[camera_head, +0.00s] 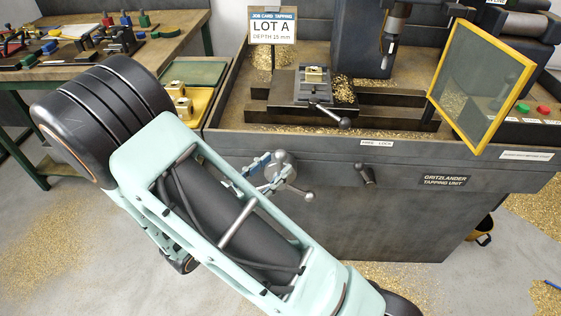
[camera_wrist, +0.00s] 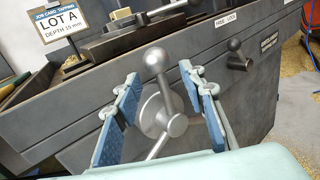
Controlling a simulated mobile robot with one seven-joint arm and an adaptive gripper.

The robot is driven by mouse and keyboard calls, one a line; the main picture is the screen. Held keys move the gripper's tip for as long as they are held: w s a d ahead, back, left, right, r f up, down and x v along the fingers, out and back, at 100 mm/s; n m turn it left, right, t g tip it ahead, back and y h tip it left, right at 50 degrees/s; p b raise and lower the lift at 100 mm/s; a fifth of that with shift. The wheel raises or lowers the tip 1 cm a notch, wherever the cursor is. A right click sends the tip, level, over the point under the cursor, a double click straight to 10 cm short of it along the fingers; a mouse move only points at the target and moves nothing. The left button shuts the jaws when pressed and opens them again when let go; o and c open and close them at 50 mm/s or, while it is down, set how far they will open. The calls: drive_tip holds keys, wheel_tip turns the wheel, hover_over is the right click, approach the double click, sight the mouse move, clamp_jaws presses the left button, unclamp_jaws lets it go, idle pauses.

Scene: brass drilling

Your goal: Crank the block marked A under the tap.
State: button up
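A brass block (camera_head: 314,74) sits in the small dark vise (camera_head: 315,88) on the machine's slide; I cannot read a letter on it. It also shows at the top of the wrist view (camera_wrist: 121,15). The dark spindle (camera_head: 393,28) stands up and to its right; the tap's tip is not clear. The metal crank (camera_head: 287,172) with ball-ended arms is on the machine's front face. In the wrist view the crank (camera_wrist: 170,125) lies between my gripper's blue-padded fingers. My gripper (camera_head: 267,172) is open, with gaps visible on both sides of the crank's upper ball arm (camera_wrist: 157,62).
A "LOT A, depth 15 mm" card (camera_head: 272,28) stands behind the slide. A yellow-framed guard (camera_head: 477,85) stands at the right. A lever (camera_head: 366,173) sits right of the crank. A tray (camera_head: 201,100) with brass blocks is at the left. Brass chips litter bed and floor.

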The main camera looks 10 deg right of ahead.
sight(279, 162)
drive_tip(key=shift+x, duration=1.6)
clamp_jaws()
